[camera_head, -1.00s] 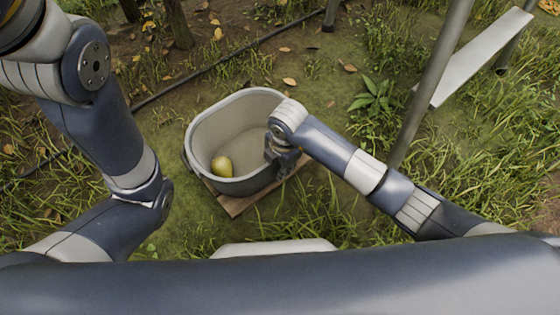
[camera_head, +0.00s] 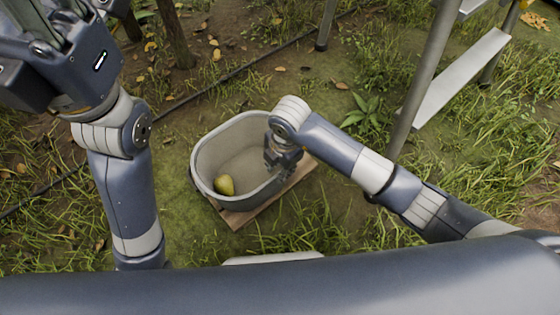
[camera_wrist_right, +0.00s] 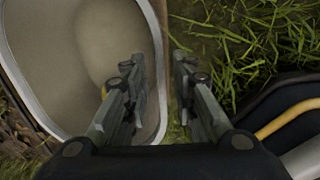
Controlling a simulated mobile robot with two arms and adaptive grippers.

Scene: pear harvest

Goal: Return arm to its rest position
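My right arm reaches in from the right in the head view, and its gripper (camera_head: 283,160) is at the right rim of a grey bin (camera_head: 203,150). In the right wrist view the two fingers of this gripper (camera_wrist_right: 156,75) are apart with nothing held between them. A yellow-green pear (camera_head: 225,185) lies on the bin floor at the left. My left arm is raised at the left, with its dark hand in the upper left corner; its fingertips are not clear.
The bin stands on a wooden board (camera_head: 240,216) on grass. A metal ladder (camera_head: 462,78) stands at the upper right, with a leg near my right arm. A dark hose (camera_head: 245,66) crosses the ground behind the bin. Tree trunks (camera_head: 174,35) rise at the top left.

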